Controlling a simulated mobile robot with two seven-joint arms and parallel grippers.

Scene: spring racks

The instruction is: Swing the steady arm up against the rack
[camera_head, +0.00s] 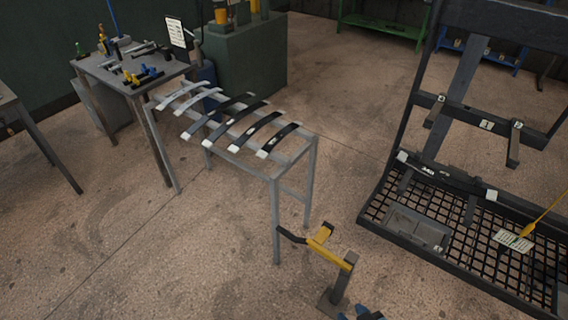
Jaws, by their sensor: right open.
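A black rack (401,130) stands at the right, with crossbars and a mesh base. Two short dark bars (436,112) and (514,148) hang from its middle crossbar, beside small white labels. A long grey bar (462,85) leans steeply across it. A yellow arm with a black end (322,240) sits on a short dark post at lower centre, apart from the rack. I cannot tell for certain which part is the steady arm. My right gripper (366,314) shows only in part at the bottom edge, open, near the post's foot. My left gripper is out of view.
A grey metal stand (276,205) carries several curved leaf springs (235,122). Behind it are a tool table (115,72) and a green cabinet (245,65). A grey box (418,228) lies on the rack's mesh base.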

